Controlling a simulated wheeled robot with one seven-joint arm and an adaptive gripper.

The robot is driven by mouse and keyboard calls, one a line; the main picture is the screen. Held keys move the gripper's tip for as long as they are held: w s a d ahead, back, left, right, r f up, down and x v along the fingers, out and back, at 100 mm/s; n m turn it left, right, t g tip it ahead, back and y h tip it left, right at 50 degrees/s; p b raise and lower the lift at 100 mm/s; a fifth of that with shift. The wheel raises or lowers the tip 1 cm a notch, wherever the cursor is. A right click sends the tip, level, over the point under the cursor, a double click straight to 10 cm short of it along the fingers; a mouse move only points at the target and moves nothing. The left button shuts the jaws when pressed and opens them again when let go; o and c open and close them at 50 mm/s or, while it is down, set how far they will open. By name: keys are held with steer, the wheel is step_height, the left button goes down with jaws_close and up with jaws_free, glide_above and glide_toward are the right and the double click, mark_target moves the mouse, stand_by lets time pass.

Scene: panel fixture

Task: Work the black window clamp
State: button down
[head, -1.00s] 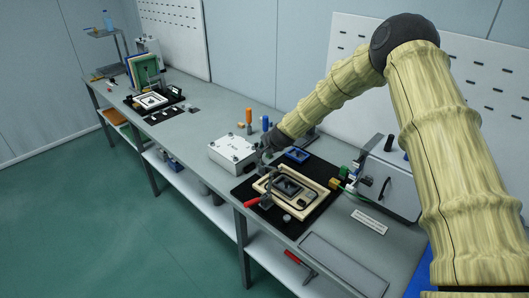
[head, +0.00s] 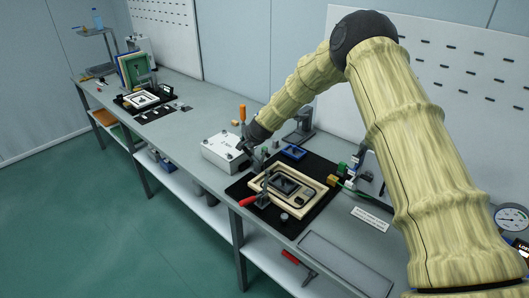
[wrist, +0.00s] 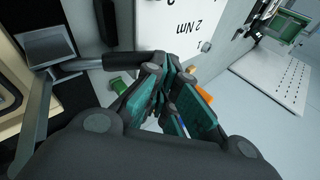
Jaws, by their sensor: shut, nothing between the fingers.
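My gripper (head: 244,146) is in the head view between the white box and the far left corner of the beige window frame (head: 318,188). In the wrist view its teal-padded fingers (wrist: 166,92) are shut and empty. A grey lever with a black grip (wrist: 128,61), which looks like the black window clamp, reaches from the left toward the fingers. I cannot tell whether grip and fingers touch. In the head view a small dark upright part (head: 254,164) at the frame's far left corner may be this clamp; its details are too small to tell.
A red-handled clamp (head: 249,201) sits at the frame's near left side. The white box (head: 220,151) is close beside my gripper.

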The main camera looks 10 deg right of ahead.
steer(key=shift+w+a+f, duration=0.15)
steer(key=shift+w+f, duration=0.05)
steer(key=shift+f, duration=0.1)
stand_by(0.5)
